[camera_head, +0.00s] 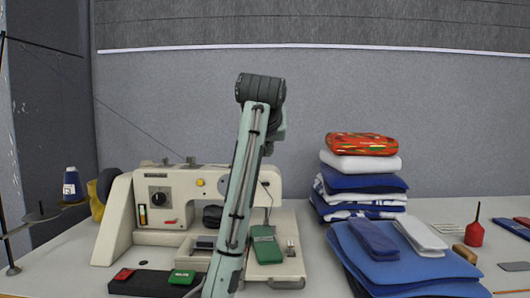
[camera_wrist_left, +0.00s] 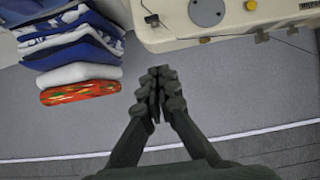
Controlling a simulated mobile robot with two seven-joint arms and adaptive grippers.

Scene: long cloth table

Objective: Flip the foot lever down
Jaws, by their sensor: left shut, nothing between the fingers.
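The cream sewing machine (camera_head: 180,190) stands left of centre, with a dial and a yellow button on its body. It also shows in the left wrist view (camera_wrist_left: 230,22), upside down at the top right. A thin dark piece (camera_head: 267,190) stands out at its right end by the arm; I cannot tell whether this is the foot lever. A small dark part (camera_wrist_left: 151,19) shows at the machine's end in the wrist view. My left gripper (camera_wrist_left: 158,80) is shut and empty, apart from the machine. In the head view my left arm largely hides it. My right gripper is not in view.
Folded cloths (camera_head: 362,183) are stacked right of the machine, with a red patterned bundle (camera_head: 362,144) on top. Blue cloths (camera_head: 390,262) lie in front. A green item (camera_head: 266,244) lies on the machine's bed. A red oil can (camera_head: 474,234) stands at right.

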